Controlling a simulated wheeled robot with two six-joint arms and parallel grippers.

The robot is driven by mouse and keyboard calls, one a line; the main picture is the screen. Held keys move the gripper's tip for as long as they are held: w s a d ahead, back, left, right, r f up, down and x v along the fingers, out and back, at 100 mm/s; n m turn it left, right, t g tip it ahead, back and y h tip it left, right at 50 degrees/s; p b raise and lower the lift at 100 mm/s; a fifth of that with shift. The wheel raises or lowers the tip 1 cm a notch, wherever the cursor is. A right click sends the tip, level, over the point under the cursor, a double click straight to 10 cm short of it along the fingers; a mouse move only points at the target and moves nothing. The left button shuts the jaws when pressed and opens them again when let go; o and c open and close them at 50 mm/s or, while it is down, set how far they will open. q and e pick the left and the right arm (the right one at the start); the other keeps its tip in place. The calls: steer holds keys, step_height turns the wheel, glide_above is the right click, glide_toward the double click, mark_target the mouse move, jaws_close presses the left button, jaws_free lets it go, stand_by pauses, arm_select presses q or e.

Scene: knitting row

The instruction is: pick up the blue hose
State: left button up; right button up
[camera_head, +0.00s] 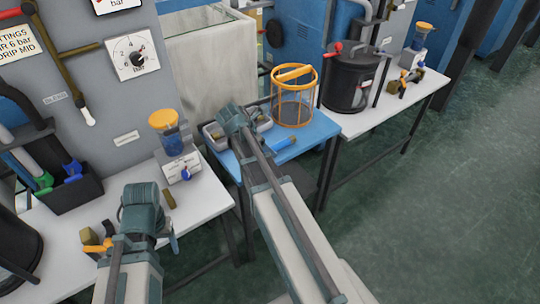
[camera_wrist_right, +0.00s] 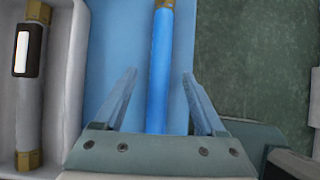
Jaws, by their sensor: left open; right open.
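The blue hose (camera_wrist_right: 161,45) lies on the light blue table top, a straight blue tube with a brass end at the top of the right wrist view. My right gripper (camera_wrist_right: 160,74) is open, with one finger on each side of the hose and a gap on both sides. The hose's lower part is hidden behind the gripper body. In the head view, a short blue piece with a tan end (camera_head: 286,143), apparently this hose, shows beside my right arm, which hides the right fingers. My left gripper (camera_head: 174,241) is open and apart, by the white table's front edge.
A white tray (camera_wrist_right: 67,100) beside the hose holds a grey hose with brass ends. An orange-rimmed basket (camera_head: 294,105) stands behind on the blue table (camera_head: 318,131). A black pot (camera_head: 345,90) stands to the right. Open floor lies at the right.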

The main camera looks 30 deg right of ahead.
mark_target(275, 145)
steer(key=shift+w+d+f, duration=0.1)
steer(key=shift+d+f, duration=0.25)
steer(key=shift+f, duration=0.3)
arm_select(q)
steer(key=shift+f, duration=0.55)
arm_select(e)
steer(key=shift+r, duration=0.1)
jaws_close()
arm_select(q)
steer(key=shift+r, duration=0.1)
arm_select(e)
steer(key=shift+r, duration=0.1)
steer(key=shift+r+p, duration=0.45)
steer(key=shift+r, duration=0.05)
step_height(275, 145, up, 3)
steer(key=p, duration=0.3)
arm_select(q)
step_height(275, 145, up, 5)
steer(key=shift+f+p, duration=0.1)
steer(key=shift+p, duration=0.3)
arm_select(e)
steer(key=s+a, duration=0.9)
steer(key=s, duration=0.4)
steer(key=shift+a+r, duration=0.25)
steer(key=shift+r, duration=0.15)
